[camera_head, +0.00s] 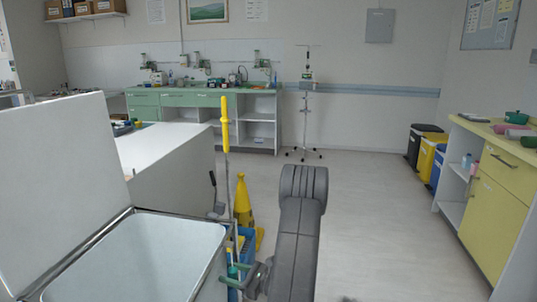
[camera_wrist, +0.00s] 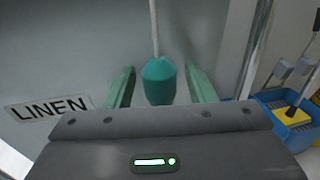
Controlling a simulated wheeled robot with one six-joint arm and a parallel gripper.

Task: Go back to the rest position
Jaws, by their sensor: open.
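My gripper (camera_wrist: 160,80) has its two green fingers apart. In the wrist view a teal, rounded piece (camera_wrist: 159,82) on a thin pale rod (camera_wrist: 154,25) shows between the fingers; I cannot tell whether they touch it. In the head view my gripper (camera_head: 238,274) is low beside the linen bin, at the end of my dark grey arm (camera_head: 297,235). A thin pole with a yellow grip (camera_head: 225,120) stands upright behind it.
The linen bin (camera_head: 135,250) with its raised lid (camera_head: 60,155) stands at the left; its label (camera_wrist: 50,107) shows. A blue bucket (camera_wrist: 288,118) and a yellow floor cone (camera_head: 242,205) stand close by. A yellow-fronted counter (camera_head: 495,205) is at right. Open floor (camera_head: 375,225) lies between.

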